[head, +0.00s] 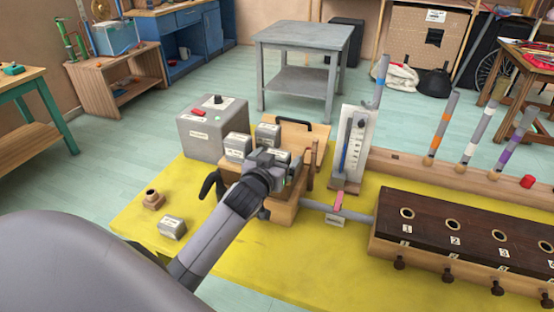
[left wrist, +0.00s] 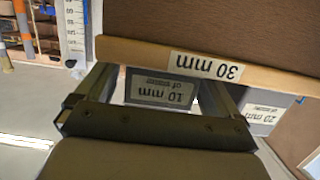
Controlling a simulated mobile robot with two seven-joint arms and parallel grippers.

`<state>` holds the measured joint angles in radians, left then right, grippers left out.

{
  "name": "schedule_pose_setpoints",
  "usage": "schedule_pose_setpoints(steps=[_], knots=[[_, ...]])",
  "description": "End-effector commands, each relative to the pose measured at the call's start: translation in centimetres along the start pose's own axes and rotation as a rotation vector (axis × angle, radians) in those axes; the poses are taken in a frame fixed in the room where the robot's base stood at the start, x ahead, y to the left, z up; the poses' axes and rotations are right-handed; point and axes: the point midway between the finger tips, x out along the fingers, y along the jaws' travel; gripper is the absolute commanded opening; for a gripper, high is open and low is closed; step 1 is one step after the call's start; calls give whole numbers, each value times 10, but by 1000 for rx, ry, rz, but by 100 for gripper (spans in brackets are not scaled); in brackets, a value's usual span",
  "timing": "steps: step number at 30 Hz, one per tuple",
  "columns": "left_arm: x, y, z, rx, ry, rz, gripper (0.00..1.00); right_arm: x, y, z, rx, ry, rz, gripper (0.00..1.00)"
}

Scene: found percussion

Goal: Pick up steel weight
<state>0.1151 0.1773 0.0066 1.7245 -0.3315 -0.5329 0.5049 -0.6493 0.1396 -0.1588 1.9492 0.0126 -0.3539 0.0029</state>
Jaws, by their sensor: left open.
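Several small grey steel weights with white labels are in the head view. Two (head: 237,147) (head: 267,135) sit at the wooden box (head: 285,213), and one (head: 172,227) lies on the yellow table to the left. My left gripper (head: 270,160) is over the box, pointing away from me, its fingers partly hidden by its own body. In the left wrist view, a grey weight labelled 10 mm (left wrist: 160,88) shows between the open fingers; whether they touch it cannot be told. A weight labelled 20 mm (left wrist: 262,110) is to its right. My right gripper is not in view.
A wooden edge labelled 30 mm (left wrist: 200,62) runs just beyond the fingers. A larger grey box (head: 212,130) stands left of the weights. A white gauge (head: 352,145) and a dark-topped block with holes (head: 470,225) stand to the right. The yellow table's front (head: 260,255) is clear.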

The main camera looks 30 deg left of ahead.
Motion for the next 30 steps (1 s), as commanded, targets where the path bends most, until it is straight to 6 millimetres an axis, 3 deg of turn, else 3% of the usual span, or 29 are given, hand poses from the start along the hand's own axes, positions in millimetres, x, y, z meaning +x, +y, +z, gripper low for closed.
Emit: schedule_pose_setpoints(steps=[5,6,12,23,30], knots=[[0,0,0,1,1,0,96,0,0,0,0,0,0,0],[0,0,0,1,1,0,89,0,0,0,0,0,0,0],[0,0,0,1,0,0,28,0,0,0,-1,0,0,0],[-1,0,-6,1,6,0,28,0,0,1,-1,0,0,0],[-7,0,-36,1,11,1,28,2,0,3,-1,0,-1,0]])
